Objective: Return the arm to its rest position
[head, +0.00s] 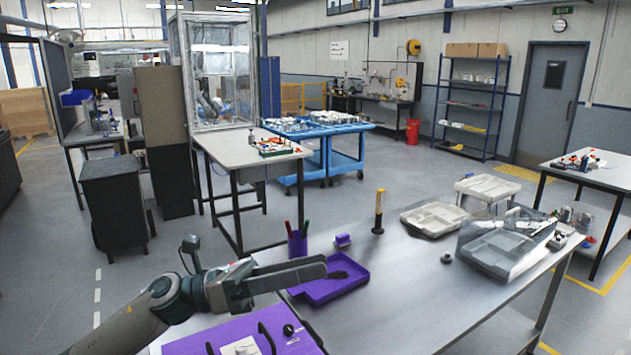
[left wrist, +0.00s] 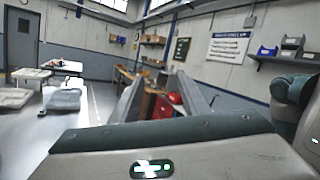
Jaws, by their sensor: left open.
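My left arm comes in from the lower left in the head view. Its gripper (head: 322,268) is held above the near left part of the metal table (head: 400,305), over the purple tray (head: 325,292), with nothing between its fingers. The gripper's two fingers (left wrist: 158,85) also show in the left wrist view, apart and empty, pointing toward the far wall. My right gripper does not show in either view.
Near the gripper are a purple pen cup (head: 297,243), a small purple block (head: 343,240) and a black-yellow post (head: 379,212). A purple case (head: 205,345) lies below the forearm. The table's middle is clear.

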